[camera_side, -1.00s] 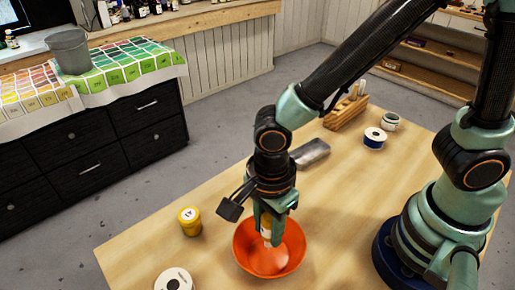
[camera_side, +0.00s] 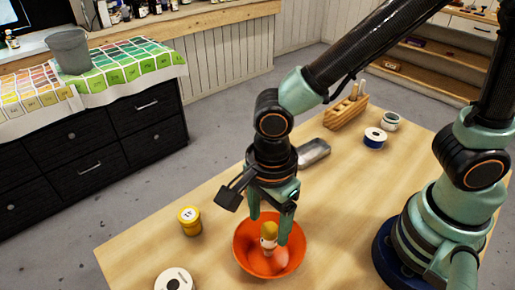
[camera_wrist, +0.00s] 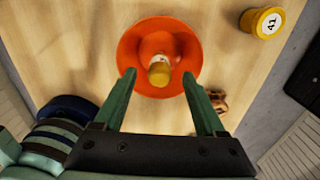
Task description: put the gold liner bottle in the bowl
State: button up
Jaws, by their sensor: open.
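The gold liner bottle (camera_side: 269,239), white with a gold cap, stands inside the orange bowl (camera_side: 241,254), leaning a little if at all. In the wrist view the bottle (camera_wrist: 159,72) shows cap toward the camera, within the rim of the bowl (camera_wrist: 130,50). My gripper (camera_side: 268,230) is open, with its fingers apart on either side of the bottle and a gap to it. In the wrist view the gripper (camera_wrist: 158,75) holds nothing. The bottle's base is hard to see.
A yellow jar (camera_side: 190,222) stands left of the bowl, and a white spool (camera_side: 174,281) lies at the front edge. Bare wood lies between.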

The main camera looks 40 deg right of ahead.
notch_tip(320, 180, up, 5)
jog(key=shift+f, duration=0.1)
dwell(0.3)
jog(key=w+d+r+n+t, duration=0.2)
jog(key=d+r+n, duration=0.3)
jog(key=d+n, duration=0.4)
jog(key=w+d+r+n+t, duration=0.3)
jog(key=d+n, duration=0.6)
jog(key=d, duration=0.3)
notch_tip(320, 180, up, 2)
jog(key=shift+w+d+t, duration=0.25)
jog(key=shift+w+t, duration=0.05)
jog(key=shift+w, duration=0.45)
